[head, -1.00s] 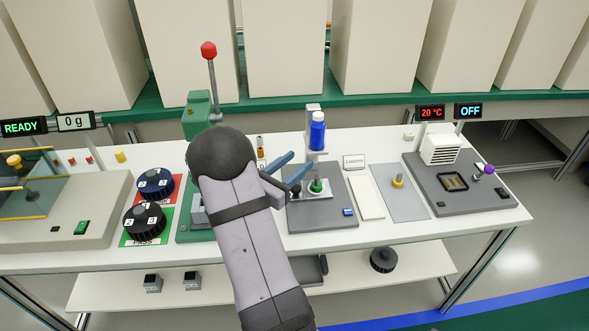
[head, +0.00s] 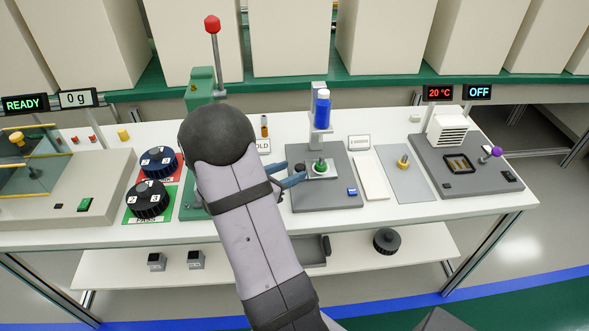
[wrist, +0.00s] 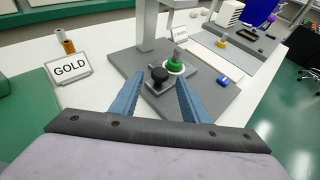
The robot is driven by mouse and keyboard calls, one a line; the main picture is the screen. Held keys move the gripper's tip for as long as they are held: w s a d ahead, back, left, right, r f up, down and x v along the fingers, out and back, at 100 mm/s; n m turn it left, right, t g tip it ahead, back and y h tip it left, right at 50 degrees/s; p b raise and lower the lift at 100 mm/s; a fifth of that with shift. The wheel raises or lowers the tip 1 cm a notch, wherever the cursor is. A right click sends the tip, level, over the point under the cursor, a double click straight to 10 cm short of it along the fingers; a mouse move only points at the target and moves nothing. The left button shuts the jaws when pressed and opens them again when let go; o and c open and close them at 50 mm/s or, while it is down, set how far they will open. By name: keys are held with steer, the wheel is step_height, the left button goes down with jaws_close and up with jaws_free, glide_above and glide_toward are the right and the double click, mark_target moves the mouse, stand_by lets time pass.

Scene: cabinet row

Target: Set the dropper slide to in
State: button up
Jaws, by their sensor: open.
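The dropper station is a grey base plate (head: 330,200) with a post and a blue bottle (head: 322,108) held high on it. A green-topped piece (head: 319,166) stands on a white disc on the plate; it also shows in the wrist view (wrist: 177,60). A black knob (wrist: 159,75) on a small grey block sits at the left of the disc in the wrist view. My gripper (wrist: 160,80) is open, its blue fingers on either side of the knob in the picture; contact cannot be told.
A GOLD sign (wrist: 71,69) stands left of the station. A small blue part (head: 352,191) lies at the plate's front right. A white slab (head: 370,178) and a grey plate with a yellow knob (head: 403,161) are to the right. A green press (head: 201,92) stands left.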

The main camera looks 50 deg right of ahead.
mark_target(293, 172)
steer(key=shift+x, duration=1.4)
jaws_close()
steer(key=shift+w+d, duration=1.3)
steer(key=shift+w+d+r, duration=0.1)
steer(key=shift+w+r, duration=0.05)
steer(key=shift+w, duration=0.05)
